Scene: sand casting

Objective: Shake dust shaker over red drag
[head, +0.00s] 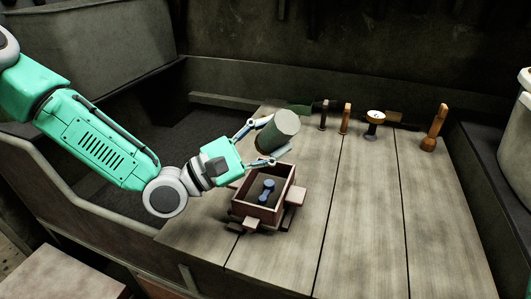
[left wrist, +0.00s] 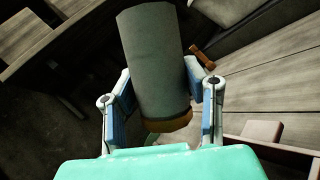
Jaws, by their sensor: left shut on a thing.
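The dust shaker (head: 278,133), a grey-green cylinder, is held tilted above the red drag. My left gripper (head: 262,144) is shut on it. In the left wrist view the shaker (left wrist: 152,62) sits between the two fingers of my left gripper (left wrist: 160,105), with a brown band at its near end. The red drag (head: 250,210) is an open reddish box frame on the table, just below and in front of the gripper. A blue dumbbell-shaped piece (head: 267,190) lies inside it on a dark fill. My right gripper is not in view.
The wooden table (head: 360,220) is clear to the right and in front. Several wooden-handled tools stand along its back, including a round-topped one (head: 375,120) and a brown one (head: 435,130). A white bucket (head: 517,135) is at the right edge. A dark sand bin (head: 200,130) lies behind left.

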